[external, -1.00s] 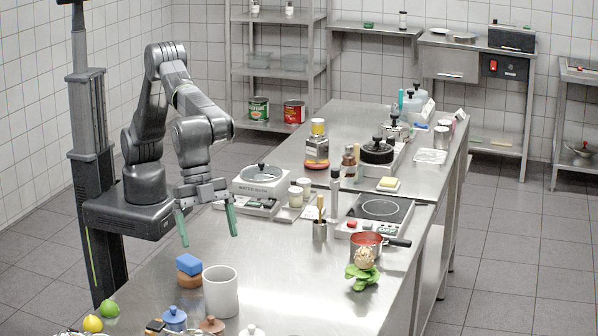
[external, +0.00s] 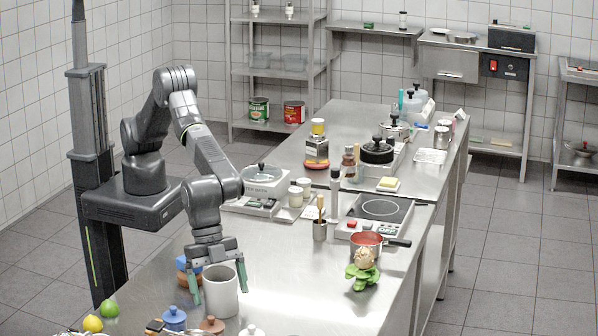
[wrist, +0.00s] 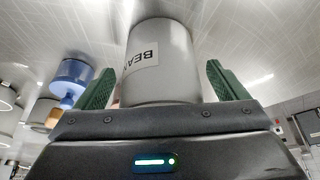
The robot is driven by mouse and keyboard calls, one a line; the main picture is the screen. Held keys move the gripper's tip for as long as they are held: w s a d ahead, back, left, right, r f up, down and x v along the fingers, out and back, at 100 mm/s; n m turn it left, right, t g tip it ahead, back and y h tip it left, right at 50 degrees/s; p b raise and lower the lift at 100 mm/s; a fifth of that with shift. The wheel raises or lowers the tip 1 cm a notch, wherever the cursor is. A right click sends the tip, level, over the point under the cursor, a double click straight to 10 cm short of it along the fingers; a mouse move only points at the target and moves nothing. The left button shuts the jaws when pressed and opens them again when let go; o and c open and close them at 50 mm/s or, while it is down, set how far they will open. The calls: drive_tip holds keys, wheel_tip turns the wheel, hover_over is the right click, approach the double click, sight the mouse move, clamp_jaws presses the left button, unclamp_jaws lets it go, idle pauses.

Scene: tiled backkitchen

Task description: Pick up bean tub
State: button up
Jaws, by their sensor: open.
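The bean tub (external: 221,293) is a light grey cylinder standing upright on the steel counter. In the wrist view the fingers (wrist: 160,85) stand to either side of the tub, with gaps showing.
A blue lidded pot (external: 174,319), a brown-lidded one (external: 212,325) and a white-lidded one (external: 252,330) stand in front. A lime (external: 109,308) and lemon (external: 92,323) lie left.

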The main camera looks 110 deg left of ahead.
drive_tip(key=shift+w+d+f, duration=0.1)
drive_tip(key=shift+f, duration=0.3)
drive_tip(key=c, duration=1.3)
drive_tip(key=shift+r, duration=0.1)
drive_tip(key=shift+c, duration=0.2)
